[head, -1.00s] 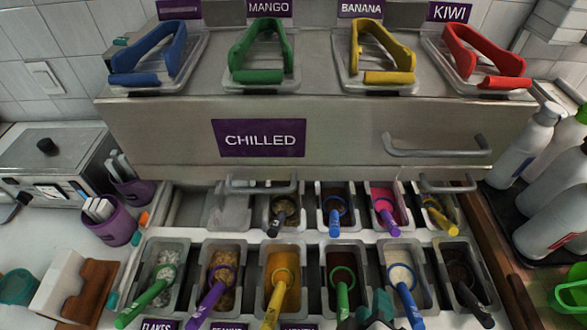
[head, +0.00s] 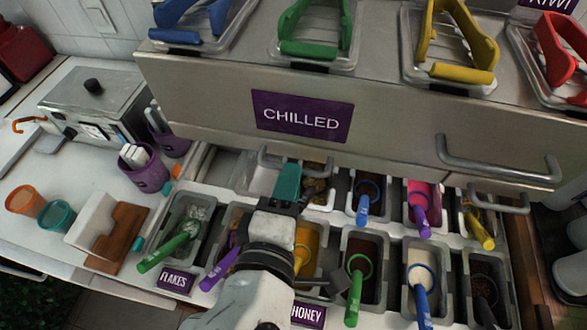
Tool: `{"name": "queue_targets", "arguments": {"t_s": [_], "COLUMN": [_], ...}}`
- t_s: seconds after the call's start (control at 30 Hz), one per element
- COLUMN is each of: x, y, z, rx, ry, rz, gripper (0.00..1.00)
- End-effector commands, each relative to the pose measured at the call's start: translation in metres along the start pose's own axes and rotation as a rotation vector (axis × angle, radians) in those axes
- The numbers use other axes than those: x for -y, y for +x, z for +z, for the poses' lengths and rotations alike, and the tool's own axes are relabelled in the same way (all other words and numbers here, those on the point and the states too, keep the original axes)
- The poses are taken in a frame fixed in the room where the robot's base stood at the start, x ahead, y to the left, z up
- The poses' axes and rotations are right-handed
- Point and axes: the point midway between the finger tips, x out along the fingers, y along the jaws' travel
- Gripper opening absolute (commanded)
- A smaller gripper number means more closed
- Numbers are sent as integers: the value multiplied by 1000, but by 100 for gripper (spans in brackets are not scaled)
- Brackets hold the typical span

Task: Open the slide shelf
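Under the chilled cabinet (head: 200,100) is a recessed shelf with a row of topping tubs; it seems to be the slide shelf. Two grey bar handles are at its upper edge: the left handle (head: 266,163) and the right handle (head: 508,208). My gripper (head: 287,180) reaches up from below, its teal fingertips just in front of and below the left handle. The fingers overlap in this view, so whether they are open or shut, or touch the handle, cannot be told. My gripper and arm hide part of the tubs behind.
A longer bar handle (head: 495,166) is on the cabinet front. A front row of tubs with coloured spoons, such as the green spoon (head: 170,253), lies below my gripper. Purple cups (head: 146,172) and a metal box (head: 88,118) stand left. Colour-handled lids (head: 318,30) sit on the cabinet.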

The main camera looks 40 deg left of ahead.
Motion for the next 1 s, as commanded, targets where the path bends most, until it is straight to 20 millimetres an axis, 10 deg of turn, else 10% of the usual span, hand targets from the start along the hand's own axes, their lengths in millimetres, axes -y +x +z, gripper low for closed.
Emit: {"name": "queue_targets", "arguments": {"t_s": [0.57, 1.0], "x": [0, 1], "y": [28, 28], "z": [1, 1], "rx": [1, 1], "ry": [1, 1], "rz": [-1, -2], "gripper": [36, 0]}}
